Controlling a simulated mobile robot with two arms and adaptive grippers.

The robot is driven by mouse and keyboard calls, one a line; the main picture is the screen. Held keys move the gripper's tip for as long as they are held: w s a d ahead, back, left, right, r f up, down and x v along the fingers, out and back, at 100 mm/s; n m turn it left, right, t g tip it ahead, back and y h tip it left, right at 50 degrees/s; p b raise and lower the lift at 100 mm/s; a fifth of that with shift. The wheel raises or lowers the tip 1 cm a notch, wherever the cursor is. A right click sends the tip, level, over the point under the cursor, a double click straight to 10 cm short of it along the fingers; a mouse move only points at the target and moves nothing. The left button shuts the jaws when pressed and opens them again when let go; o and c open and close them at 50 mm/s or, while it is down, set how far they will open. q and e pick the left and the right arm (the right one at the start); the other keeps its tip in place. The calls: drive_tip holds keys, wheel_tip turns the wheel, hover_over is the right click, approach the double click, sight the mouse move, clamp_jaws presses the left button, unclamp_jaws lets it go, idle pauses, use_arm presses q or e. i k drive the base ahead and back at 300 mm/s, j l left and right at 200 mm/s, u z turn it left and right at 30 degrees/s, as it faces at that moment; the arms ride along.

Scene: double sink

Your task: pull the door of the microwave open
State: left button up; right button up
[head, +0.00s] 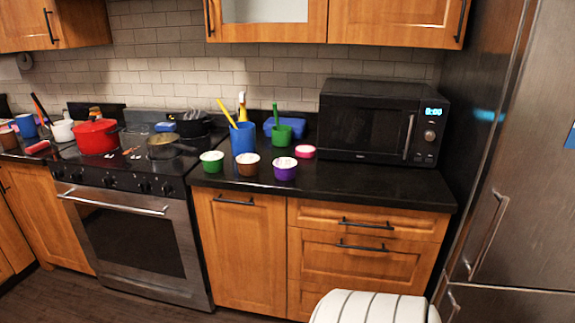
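A black microwave (370,127) stands on the dark counter at the right, in front of the tiled wall. Its door looks shut. A vertical silver door handle (408,136) is on the right side of the door, left of the control panel (429,134) with its lit clock and knob. Neither of my grippers shows in the head view.
Several small cups and a blue tumbler (244,140) with a yellow utensil stand on the counter (340,183) left of the microwave. A stove (140,240) with a red pot (97,136) is further left. A steel fridge (510,180) stands close at the right. Counter before the microwave is clear.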

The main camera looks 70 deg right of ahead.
sight(376, 131)
drive_tip(key=z, duration=1.85)
